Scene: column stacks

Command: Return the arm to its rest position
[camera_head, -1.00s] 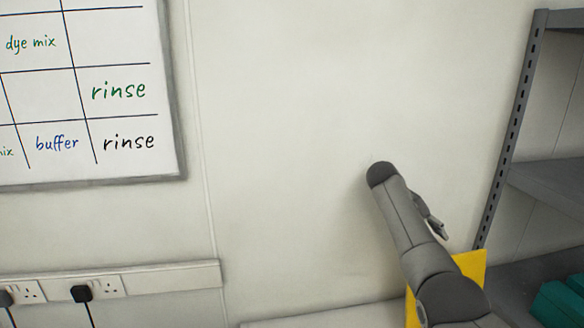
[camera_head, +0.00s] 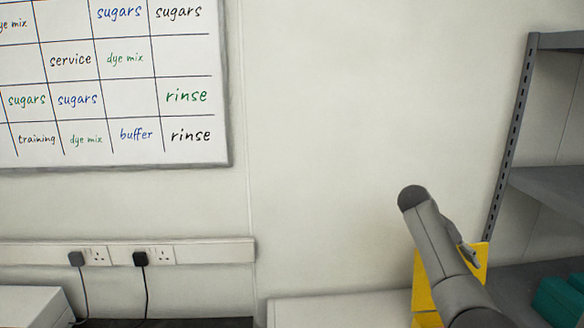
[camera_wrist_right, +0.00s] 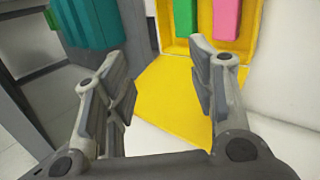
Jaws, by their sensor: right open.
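My right arm rises from the lower right of the head view, in front of the wall. Only a small part of my right gripper (camera_head: 470,255) shows there, beside the arm. In the right wrist view the gripper (camera_wrist_right: 158,62) has its two fingers wide apart, with nothing between them. My left gripper is in neither view.
A grey shelf rack (camera_head: 508,145) with teal bins (camera_head: 562,300) stands at right. A whiteboard (camera_head: 110,85) hangs at left.

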